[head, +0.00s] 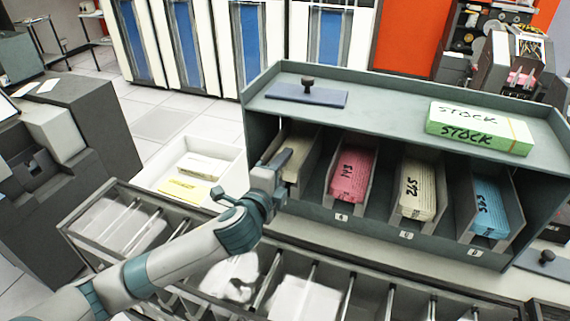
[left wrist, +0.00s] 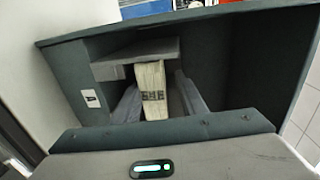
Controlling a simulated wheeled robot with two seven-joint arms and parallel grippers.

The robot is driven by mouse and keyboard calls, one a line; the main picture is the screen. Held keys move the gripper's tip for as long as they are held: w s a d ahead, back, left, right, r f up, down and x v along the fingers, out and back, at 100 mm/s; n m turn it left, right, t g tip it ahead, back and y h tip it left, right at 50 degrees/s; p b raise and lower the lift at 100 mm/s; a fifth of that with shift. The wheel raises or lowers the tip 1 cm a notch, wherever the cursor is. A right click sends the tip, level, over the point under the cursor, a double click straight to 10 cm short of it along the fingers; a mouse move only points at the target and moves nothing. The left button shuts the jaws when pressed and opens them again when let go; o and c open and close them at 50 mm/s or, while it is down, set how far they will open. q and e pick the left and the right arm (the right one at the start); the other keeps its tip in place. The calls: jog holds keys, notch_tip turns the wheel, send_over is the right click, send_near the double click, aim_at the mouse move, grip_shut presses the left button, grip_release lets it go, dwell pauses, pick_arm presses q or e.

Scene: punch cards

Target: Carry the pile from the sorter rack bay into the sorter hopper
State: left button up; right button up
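The dark green sorter rack (head: 385,125) stands right of centre with a row of bays, and it also fills much of the left wrist view (left wrist: 250,55). The leftmost bay holds a cream pile (head: 297,148) of cards; its marked edge shows in the left wrist view (left wrist: 152,92). My left gripper (head: 283,160) reaches into this bay. In the left wrist view its two grey fingers lie on either side of the pile, with a narrow dark gap on the right side. The fingers look open around it. My right gripper is not in view. I cannot make out which part is the hopper.
Other bays hold a pink pile (head: 352,175), a second cream pile (head: 418,188) and a blue pile (head: 488,205). A green-and-white STOCK block (head: 480,130) and a dark plate with a knob (head: 305,94) lie on the rack top. A white bin (head: 225,160) stands left.

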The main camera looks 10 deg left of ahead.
pick_arm(q)
jog(key=f+p+v, duration=0.1)
jog(key=p+v, duration=0.1)
jog(key=v, duration=0.4)
jog(key=shift+s, duration=0.35)
dwell(0.5)
dwell(0.4)
jog(key=shift+b, duration=0.45)
jog(key=shift+r, duration=0.1)
grip_shut()
dwell(1.4)
jog(key=shift+t+p, duration=0.3)
jog(key=shift+p, duration=0.05)
